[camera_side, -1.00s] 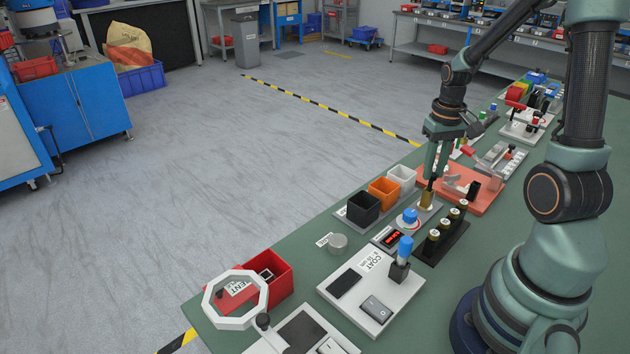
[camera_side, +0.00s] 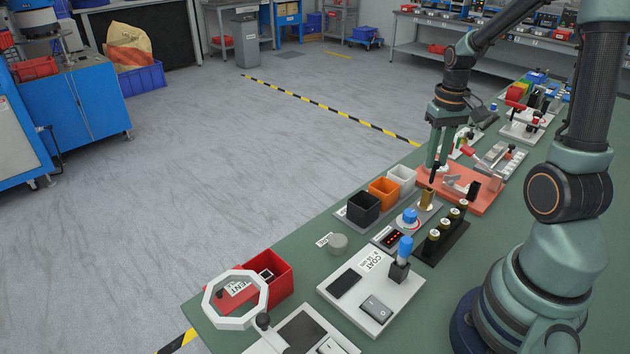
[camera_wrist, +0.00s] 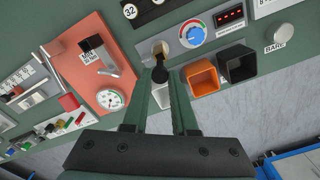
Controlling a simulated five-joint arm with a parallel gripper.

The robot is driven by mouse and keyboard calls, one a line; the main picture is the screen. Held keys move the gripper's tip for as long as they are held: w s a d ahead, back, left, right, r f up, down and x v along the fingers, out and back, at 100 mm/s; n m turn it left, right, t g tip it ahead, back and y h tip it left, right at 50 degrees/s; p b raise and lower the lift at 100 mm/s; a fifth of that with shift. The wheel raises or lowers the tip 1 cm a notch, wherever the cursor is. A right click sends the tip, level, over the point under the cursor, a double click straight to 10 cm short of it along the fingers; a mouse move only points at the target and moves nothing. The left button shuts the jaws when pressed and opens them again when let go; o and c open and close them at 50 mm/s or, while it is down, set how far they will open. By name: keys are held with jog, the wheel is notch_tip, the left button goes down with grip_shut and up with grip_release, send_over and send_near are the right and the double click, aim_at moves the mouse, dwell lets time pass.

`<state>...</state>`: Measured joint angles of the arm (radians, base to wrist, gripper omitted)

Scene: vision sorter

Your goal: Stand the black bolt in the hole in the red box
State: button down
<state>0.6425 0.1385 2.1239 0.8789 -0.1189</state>
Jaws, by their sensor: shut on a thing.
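My gripper (camera_side: 435,163) is shut on the black bolt (camera_side: 434,173), which hangs upright just above a brass cylinder (camera_side: 426,199). In the wrist view the bolt's round dark head (camera_wrist: 160,73) shows between the fingertips, with the brass cylinder (camera_wrist: 161,48) just beyond it. The red box (camera_side: 281,286) stands at the near left end of the bench, far from my gripper. A small square fitting (camera_side: 265,274) shows inside it, but its hole is not clear. A white octagonal ring (camera_side: 208,303) stands in front and partly covers the box. The wrist view does not show the box.
Black (camera_side: 363,208), orange (camera_side: 384,192) and white (camera_side: 402,177) open bins line the far edge. A blue knob (camera_side: 410,216), a rack of brass cylinders (camera_side: 441,236) and a white panel with a blue-topped lever (camera_side: 405,247) stand between gripper and box.

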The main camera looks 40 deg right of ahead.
jog(key=w+a+r+n, duration=0.1)
jog(key=w+a+n, duration=0.1)
jog(key=w+a, duration=0.35)
jog(key=w+a+n, duration=0.2)
jog(key=a, duration=0.6)
jog(key=w+a+r+n, duration=0.1)
jog(key=w+a+n, duration=0.15)
jog(key=a, duration=0.45)
jog(key=s+a+r+n, duration=0.15)
jog(key=a+n, duration=0.45)
jog(key=a, duration=1.5)
jog(key=shift+m, duration=0.25)
jog(key=shift+s+a+f, duration=0.1)
jog(key=shift+f, duration=1.3)
jog(key=shift+s+a+f, duration=0.1)
jog(key=shift+f, duration=1.3)
jog(key=shift+f, duration=1.8)
